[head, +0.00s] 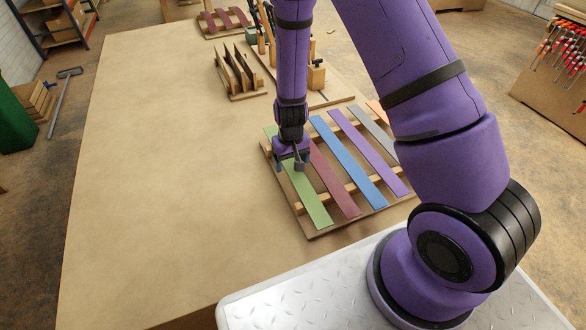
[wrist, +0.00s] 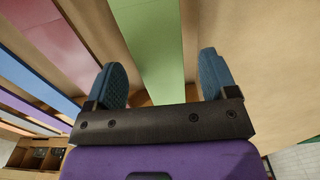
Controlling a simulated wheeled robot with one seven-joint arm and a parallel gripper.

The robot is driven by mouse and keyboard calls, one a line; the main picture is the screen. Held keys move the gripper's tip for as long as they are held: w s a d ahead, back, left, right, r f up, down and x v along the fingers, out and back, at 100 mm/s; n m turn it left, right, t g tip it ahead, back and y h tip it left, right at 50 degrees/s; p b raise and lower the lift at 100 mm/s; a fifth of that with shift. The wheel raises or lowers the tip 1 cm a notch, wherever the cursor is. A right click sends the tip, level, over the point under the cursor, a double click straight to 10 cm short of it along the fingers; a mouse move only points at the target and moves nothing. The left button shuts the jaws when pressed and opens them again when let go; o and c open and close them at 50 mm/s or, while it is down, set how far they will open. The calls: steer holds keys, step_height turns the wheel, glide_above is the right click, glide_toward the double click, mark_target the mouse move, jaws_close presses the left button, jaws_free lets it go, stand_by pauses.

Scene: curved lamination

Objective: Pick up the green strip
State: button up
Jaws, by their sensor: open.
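The green strip (head: 306,192) lies at the left end of a row of coloured strips on a wooden rack (head: 300,208). In the wrist view the green strip (wrist: 150,45) runs between my two fingers. My gripper (head: 292,165) is over the upper half of the green strip in the head view, hiding part of it. In the wrist view my gripper (wrist: 168,82) is open with blue-grey finger pads, one on each side of the strip. I cannot tell how far the fingertips are above the strip.
A maroon strip (head: 335,185) lies just right of the green one, then blue (head: 348,165), purple and grey strips. A wooden slotted stand (head: 240,77) and another rack (head: 226,22) stand farther back. The left of the table (head: 160,180) is clear.

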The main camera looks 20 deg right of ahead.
steer(key=shift+f, duration=0.25)
stand_by(0.4)
steer(key=c, duration=1)
